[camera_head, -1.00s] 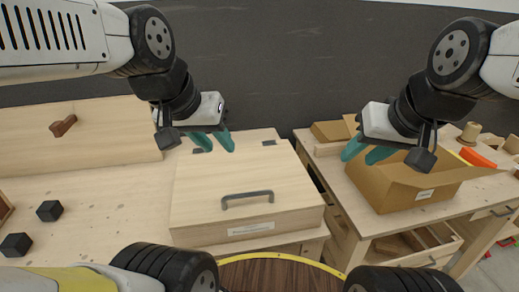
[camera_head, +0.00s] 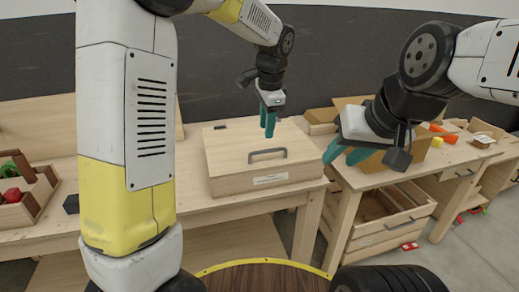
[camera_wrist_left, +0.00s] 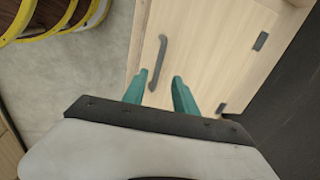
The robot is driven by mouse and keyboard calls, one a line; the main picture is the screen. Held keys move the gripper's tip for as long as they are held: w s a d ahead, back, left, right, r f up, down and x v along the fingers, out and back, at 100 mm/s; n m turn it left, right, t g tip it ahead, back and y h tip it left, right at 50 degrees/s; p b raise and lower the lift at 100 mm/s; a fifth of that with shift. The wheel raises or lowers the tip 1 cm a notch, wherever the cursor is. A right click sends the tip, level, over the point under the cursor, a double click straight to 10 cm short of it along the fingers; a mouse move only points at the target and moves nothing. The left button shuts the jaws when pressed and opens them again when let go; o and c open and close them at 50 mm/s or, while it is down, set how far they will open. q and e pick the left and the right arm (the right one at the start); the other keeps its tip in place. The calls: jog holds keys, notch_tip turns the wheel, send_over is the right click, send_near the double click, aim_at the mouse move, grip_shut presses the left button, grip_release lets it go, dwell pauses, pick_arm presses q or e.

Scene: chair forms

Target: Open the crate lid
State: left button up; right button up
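The wooden crate (camera_head: 235,184) sits on the workbench with its lid (camera_head: 229,150) closed. A dark bar handle (camera_head: 267,155) is on the lid near its front edge; it also shows in the left wrist view (camera_wrist_left: 157,62). My left gripper (camera_head: 267,127) points down above the lid, behind the handle, with its teal fingers apart. In the left wrist view my left gripper (camera_wrist_left: 162,84) is open and empty, with the handle just beyond the fingertips. My right gripper (camera_head: 340,155) hangs to the right of the crate, teal fingers a little apart, nothing visible between them.
A cardboard box (camera_head: 374,163) stands behind my right gripper on the right-hand bench, above an open wooden drawer (camera_head: 382,208). A round yellow-rimmed table (camera_head: 265,279) is in front.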

aim_at(266, 151)
pick_arm(q)
jog(key=f, duration=0.2)
jog(key=w+f, duration=0.1)
jog(key=f, duration=0.5)
jog(key=shift+w+a, duration=0.15)
jog(key=shift+w, duration=0.05)
grip_shut()
dwell(1.2)
